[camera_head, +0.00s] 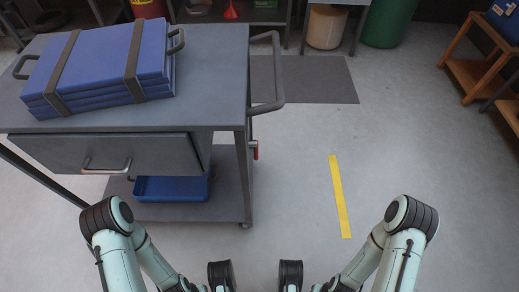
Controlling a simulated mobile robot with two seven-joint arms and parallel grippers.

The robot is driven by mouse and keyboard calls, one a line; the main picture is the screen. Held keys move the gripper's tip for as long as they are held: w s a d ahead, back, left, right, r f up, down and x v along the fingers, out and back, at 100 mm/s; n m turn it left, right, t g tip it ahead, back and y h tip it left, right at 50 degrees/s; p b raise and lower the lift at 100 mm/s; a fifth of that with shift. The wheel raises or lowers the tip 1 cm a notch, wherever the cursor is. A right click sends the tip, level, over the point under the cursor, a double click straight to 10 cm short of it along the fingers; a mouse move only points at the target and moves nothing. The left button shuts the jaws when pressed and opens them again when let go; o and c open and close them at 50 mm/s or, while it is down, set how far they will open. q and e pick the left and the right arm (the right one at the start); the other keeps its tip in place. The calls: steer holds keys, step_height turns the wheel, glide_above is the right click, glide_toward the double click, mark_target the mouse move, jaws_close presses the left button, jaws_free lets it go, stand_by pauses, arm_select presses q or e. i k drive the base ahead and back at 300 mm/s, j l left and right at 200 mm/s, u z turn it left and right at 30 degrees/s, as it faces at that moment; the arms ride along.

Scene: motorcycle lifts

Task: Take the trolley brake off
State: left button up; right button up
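The grey trolley (215,70) stands at the left, with a drawer under its top and a lower shelf. A bent push handle (277,75) sticks out from its right side. A small red lever (256,151) on a dark mount sits on the right side below the handle; it looks like the brake, but its setting is too small to tell. One small caster (246,225) shows at the near right corner; the others are hidden. My two arms come in from the bottom, apart from the trolley's lever and handle.
Strapped blue panels (105,60) lie on the trolley top, and a blue tray (171,188) is on its lower shelf. Floor right of the trolley is clear, with a yellow strip (340,196) and dark mat (303,79). A wooden stand (476,65) is far right.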

mark_target(254, 144)
steer(key=i+l+u, duration=0.1)
steer(key=u, duration=0.3)
steer(key=l+u, duration=0.2)
steer(key=u, duration=0.2)
steer(key=i+l+u, duration=0.1)
steer(key=l+u, duration=0.15)
steer(key=l, duration=0.3)
steer(key=i+l+u, duration=0.2)
steer(key=l, duration=0.3)
steer(key=l+u, duration=0.1)
steer(key=l, duration=1.35)
steer(key=k, duration=0.05)
